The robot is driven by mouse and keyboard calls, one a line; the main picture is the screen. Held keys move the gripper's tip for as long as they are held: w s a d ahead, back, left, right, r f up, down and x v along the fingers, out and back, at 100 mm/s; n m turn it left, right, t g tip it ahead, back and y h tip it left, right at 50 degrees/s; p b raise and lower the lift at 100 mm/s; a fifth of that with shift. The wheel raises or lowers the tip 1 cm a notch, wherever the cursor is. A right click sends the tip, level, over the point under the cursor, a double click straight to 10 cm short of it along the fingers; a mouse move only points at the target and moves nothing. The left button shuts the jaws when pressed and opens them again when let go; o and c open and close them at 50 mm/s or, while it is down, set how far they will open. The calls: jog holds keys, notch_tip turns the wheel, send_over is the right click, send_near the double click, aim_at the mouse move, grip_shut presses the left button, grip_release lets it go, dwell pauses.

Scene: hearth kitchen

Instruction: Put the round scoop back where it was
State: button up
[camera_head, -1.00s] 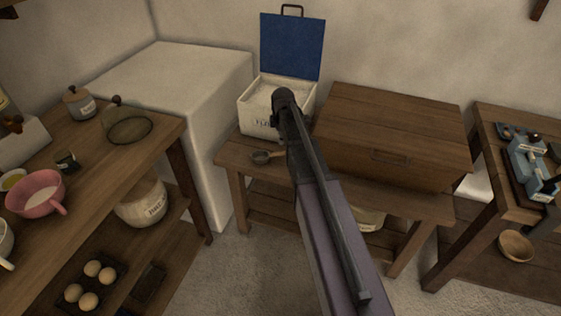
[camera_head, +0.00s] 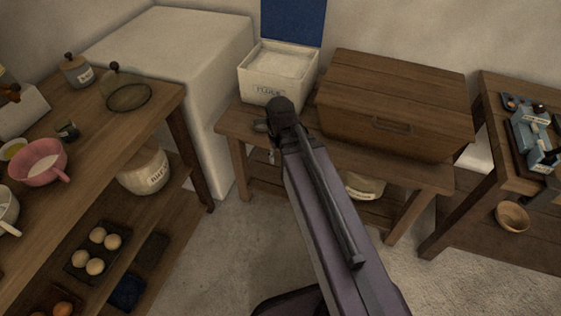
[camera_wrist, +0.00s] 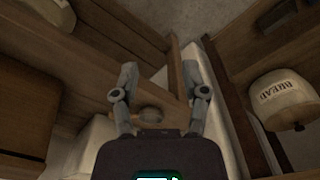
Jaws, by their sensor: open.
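My gripper is open and empty, over the bench's front edge. I cannot tell its exact height above the scoop. The box holds white flour, and its blue lid (camera_head: 292,20) stands up at the back.
A closed wooden chest (camera_head: 390,95) fills the bench's right part. A white block (camera_head: 180,60) stands left of the bench. The left table holds a pink bowl (camera_head: 38,160) and a glass dome (camera_head: 128,95); a bread crock (camera_head: 143,170) sits below. The floor in front is clear.

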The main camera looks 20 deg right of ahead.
jog(key=shift+s+a+m, duration=0.25)
jog(key=shift+s+m, duration=0.55)
jog(key=shift+s, duration=0.45)
